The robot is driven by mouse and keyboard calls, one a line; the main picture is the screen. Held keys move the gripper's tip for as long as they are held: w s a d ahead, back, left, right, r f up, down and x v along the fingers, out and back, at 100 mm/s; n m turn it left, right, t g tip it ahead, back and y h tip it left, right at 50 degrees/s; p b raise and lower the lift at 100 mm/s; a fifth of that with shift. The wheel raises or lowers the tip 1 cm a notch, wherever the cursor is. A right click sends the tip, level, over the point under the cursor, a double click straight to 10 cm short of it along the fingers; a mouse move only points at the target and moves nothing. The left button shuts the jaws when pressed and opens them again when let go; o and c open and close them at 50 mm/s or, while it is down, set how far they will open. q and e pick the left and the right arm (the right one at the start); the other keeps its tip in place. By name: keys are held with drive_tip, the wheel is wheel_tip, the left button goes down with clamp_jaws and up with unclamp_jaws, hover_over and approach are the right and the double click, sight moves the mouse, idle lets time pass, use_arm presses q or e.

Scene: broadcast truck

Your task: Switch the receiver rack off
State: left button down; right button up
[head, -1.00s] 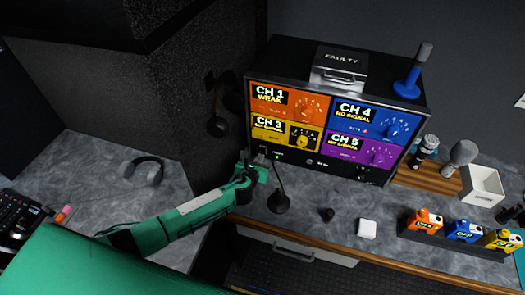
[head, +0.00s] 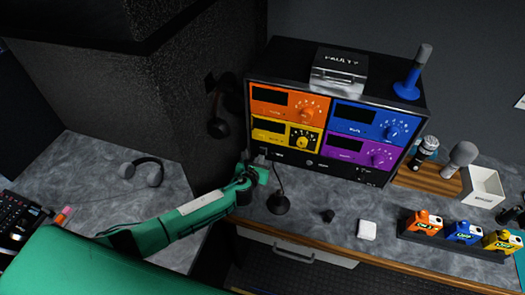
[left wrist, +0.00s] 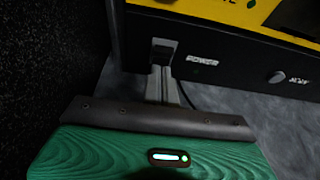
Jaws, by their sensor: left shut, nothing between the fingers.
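The receiver rack (head: 262,78) is a black cabinet on the counter with orange, blue, yellow and purple modules. All its displays are dark in the head view. My left gripper (head: 258,166) is at the rack's lower left corner. In the left wrist view the shut, empty fingers (left wrist: 163,82) reach up to a black power switch (left wrist: 163,50) left of the word POWER on the front panel. The fingertips overlap the switch's lower edge; whether they touch it I cannot tell. My right gripper is in neither view.
A gooseneck microphone (head: 279,203) stands just right of my left gripper. A metal box marked FAULTY (head: 338,70) and a blue handheld microphone (head: 408,88) are on top of the rack. Orange, blue and yellow packs (head: 463,231) stand in a holder at the right. Headphones (head: 153,173) lie left.

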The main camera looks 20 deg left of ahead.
use_arm(q)
drive_tip(key=shift+p+v, duration=1.45)
drive_tip(key=shift+v, duration=1.1)
drive_tip(key=shift+s+a+r, duration=0.1)
drive_tip(key=shift+s+r, duration=0.2)
drive_tip(key=shift+s, duration=0.2)
